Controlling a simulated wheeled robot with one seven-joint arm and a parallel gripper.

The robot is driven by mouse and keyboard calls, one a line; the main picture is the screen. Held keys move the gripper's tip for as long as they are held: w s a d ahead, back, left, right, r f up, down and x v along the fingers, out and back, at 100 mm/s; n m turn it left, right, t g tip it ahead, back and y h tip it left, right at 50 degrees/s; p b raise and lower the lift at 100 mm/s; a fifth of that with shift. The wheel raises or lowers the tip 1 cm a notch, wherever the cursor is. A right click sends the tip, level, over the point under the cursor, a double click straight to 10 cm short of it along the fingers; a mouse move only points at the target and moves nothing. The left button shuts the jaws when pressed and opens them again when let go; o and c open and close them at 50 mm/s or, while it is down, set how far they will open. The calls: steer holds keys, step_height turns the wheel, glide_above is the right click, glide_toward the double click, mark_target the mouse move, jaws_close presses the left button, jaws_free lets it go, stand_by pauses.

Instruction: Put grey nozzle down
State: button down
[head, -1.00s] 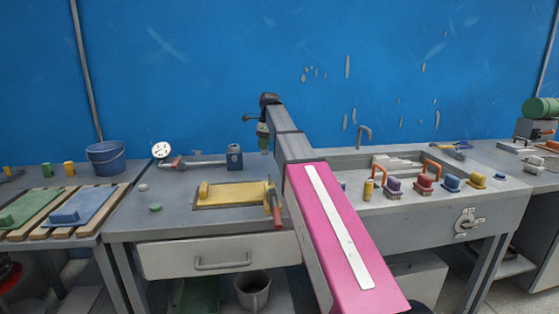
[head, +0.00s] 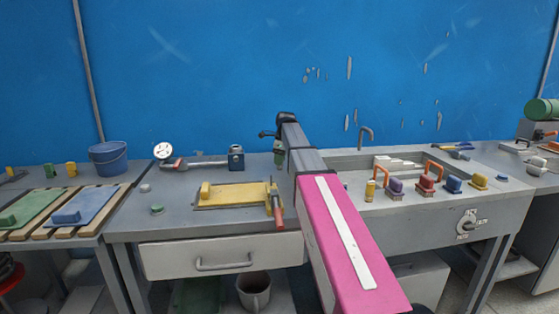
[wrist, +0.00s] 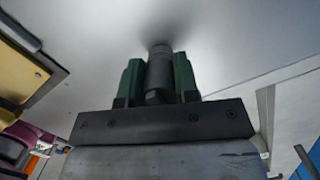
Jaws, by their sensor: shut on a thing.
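My gripper (head: 279,158) hangs low over the grey worktop, right of the yellow panel mould (head: 231,205). In the wrist view its green fingers (wrist: 158,78) are shut on the grey nozzle (wrist: 160,70), a dark grey stub between them. The nozzle's far end points at the grey worktop (wrist: 215,42), with a dark shadow around it. I cannot tell whether it touches the surface. In the head view the nozzle is too small to make out.
A gauge (head: 163,151) and a blue-grey block (head: 236,158) on a pipe stand left of my gripper. A red-handled tool (head: 278,212) lies at the mould's right edge. The sink (head: 345,164) is to the right.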

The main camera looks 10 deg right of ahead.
steer(key=shift+f, duration=0.1)
steer(key=c, duration=0.9)
jaws_free()
steer(key=shift+o, duration=0.2)
step_height(320, 180, up, 12)
steer(key=d, duration=0.1)
steer(key=shift+s+d, duration=0.35)
